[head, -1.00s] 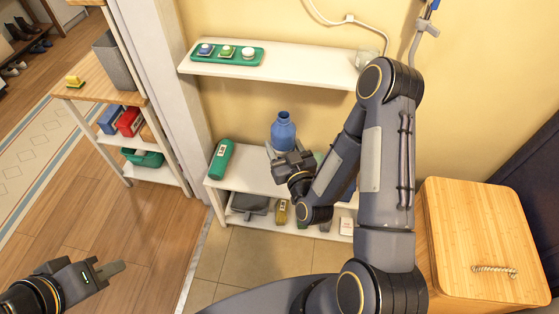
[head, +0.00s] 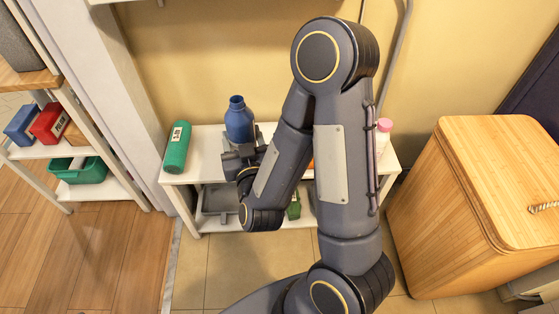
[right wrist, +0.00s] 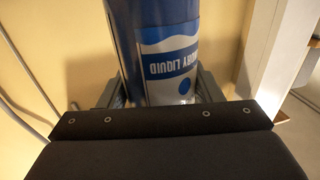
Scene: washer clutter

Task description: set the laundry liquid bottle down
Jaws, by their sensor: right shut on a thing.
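The laundry liquid bottle (head: 238,123) is blue with an open-looking dark neck. It stands upright above the top board of the low white shelf (head: 208,143). My right gripper (head: 241,150) is shut on its lower part. The bottle's base is hidden, so I cannot tell whether it touches the board. In the right wrist view the bottle (right wrist: 122,50) sits between the two fingers (right wrist: 163,88), its white and blue label (right wrist: 168,50) upside down in the picture. My left gripper is not in view.
A green bottle (head: 177,147) lies or leans at the shelf's left end. A pink-capped bottle (head: 384,132) stands at the right end. A grey tray (head: 219,200) is on the lower board. A wooden bin (head: 455,215) stands to the right. My right arm hides the shelf's middle.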

